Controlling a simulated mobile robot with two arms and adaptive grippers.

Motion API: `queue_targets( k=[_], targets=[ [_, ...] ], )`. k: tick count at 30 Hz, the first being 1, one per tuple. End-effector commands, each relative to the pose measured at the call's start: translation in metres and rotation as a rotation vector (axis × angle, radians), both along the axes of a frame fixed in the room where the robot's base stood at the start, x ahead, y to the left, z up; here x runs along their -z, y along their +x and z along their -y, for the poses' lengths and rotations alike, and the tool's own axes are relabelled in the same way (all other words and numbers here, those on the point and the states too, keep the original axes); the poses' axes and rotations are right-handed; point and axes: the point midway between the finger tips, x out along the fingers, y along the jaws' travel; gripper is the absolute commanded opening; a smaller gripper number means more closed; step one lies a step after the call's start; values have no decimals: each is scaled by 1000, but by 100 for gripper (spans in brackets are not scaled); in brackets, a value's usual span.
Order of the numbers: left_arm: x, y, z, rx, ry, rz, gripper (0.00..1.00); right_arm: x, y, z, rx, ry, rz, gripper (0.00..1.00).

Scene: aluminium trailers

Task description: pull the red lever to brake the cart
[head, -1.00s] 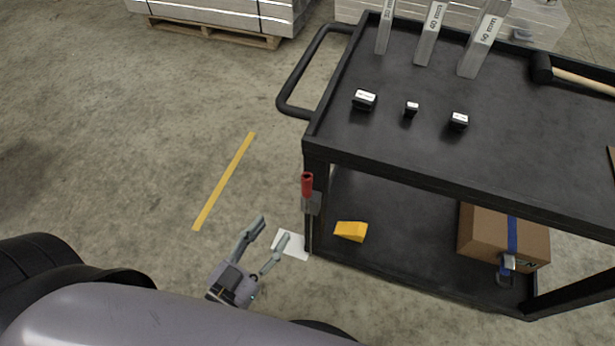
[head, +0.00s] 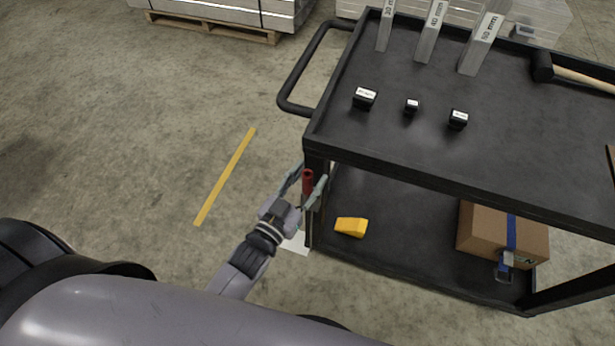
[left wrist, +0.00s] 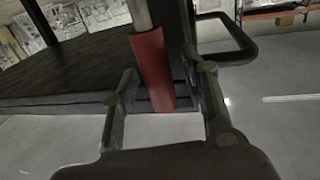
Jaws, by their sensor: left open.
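The red lever (head: 307,181) stands upright at the near left corner post of the black cart (head: 420,171). My left gripper (head: 304,180) is open, with one finger on each side of the lever's red handle. In the left wrist view the red lever (left wrist: 152,68) shows between the two spread fingers (left wrist: 165,84). I cannot tell whether either finger touches it. The lever's lower part is mostly hidden behind my gripper. My right gripper is not in view.
The cart's handle (head: 290,75) juts out at the left. A yellow wedge (head: 351,227) and a cardboard box (head: 485,237) sit on the lower shelf. Small black blocks, metal profiles and a mallet (head: 543,67) lie on top. The floor left of the cart is clear.

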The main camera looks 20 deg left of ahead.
Motion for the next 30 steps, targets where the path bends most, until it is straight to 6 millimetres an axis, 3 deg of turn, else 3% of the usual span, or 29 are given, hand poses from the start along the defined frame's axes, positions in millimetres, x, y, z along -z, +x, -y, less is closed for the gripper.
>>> queue_targets(
  k=[5, 23, 30],
  targets=[
    [0, 0, 0, 0, -1, 0, 41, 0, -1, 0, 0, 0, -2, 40],
    [0, -1, 0, 0, -1, 0, 1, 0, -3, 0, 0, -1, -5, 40],
    [0, -1, 0, 0, 0, 0, 0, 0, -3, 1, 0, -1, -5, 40]
  ],
)
